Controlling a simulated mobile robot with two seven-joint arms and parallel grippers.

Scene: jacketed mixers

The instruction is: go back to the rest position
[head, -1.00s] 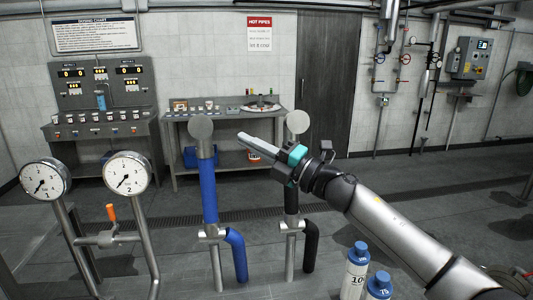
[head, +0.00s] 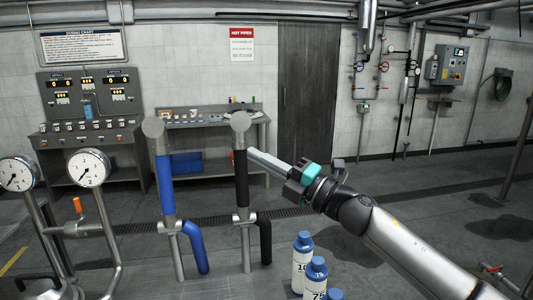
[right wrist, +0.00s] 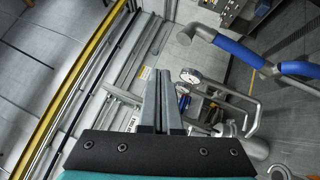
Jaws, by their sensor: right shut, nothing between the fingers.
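My right gripper (head: 266,161) reaches in from the lower right in the head view. Its grey fingers are together and empty, with the tips just beside the pipe with the black sleeve (head: 241,180); I cannot tell whether they touch it. In the right wrist view the closed fingers (right wrist: 162,95) point away over grey and yellow structures. My left gripper is not in view.
A blue-sleeved pipe (head: 164,185) and two dial gauges (head: 89,167) stand at the left. Blue-capped white bottles (head: 302,262) stand low at the centre. A control panel (head: 92,100) and a bench (head: 215,123) stand at the back wall. Floor at the right is open.

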